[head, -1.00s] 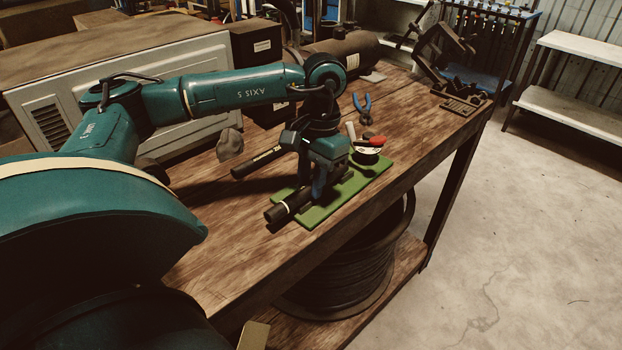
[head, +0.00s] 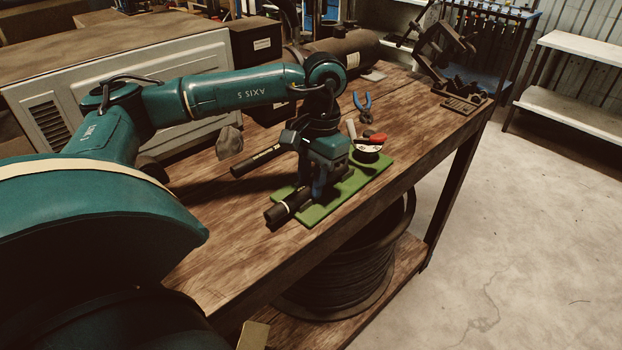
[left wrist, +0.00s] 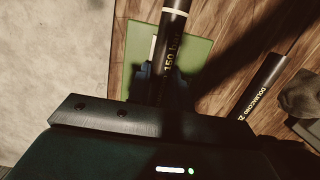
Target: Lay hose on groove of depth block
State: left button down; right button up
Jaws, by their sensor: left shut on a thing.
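A black hose with a pale band (head: 283,210) lies low over the green mat (head: 318,214), its near end sticking out past the mat's left edge. My left gripper (head: 318,188) points down over the mat and is shut on this hose. In the left wrist view the hose (left wrist: 174,40) shows "150 bar" lettering and runs between the fingers (left wrist: 163,75). The depth block and its groove cannot be made out; the gripper and hose cover that part of the mat. Whether the hose touches anything beneath it is unclear. My right gripper is out of view.
A second black hose (head: 257,162) lies left of the mat, beside a grey lump (head: 230,143). A round tin (head: 366,155) with a red-handled tool (head: 372,139) stands at the mat's far end. Blue pliers (head: 363,107) lie beyond. A louvered metal casing (head: 110,75) fills the back left.

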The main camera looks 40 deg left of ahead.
pick_arm(q)
jog(key=shift+f, duration=0.1)
dwell(0.7)
jog(key=c, duration=1.2)
grip_release()
jog(key=shift+o, duration=0.2)
jog(key=shift+r+p, duration=0.6)
jog(key=shift+r, duration=0.65)
jog(key=shift+r+p, duration=1.75)
jog(key=shift+r, duration=1.1)
jog(key=shift+f, duration=0.1)
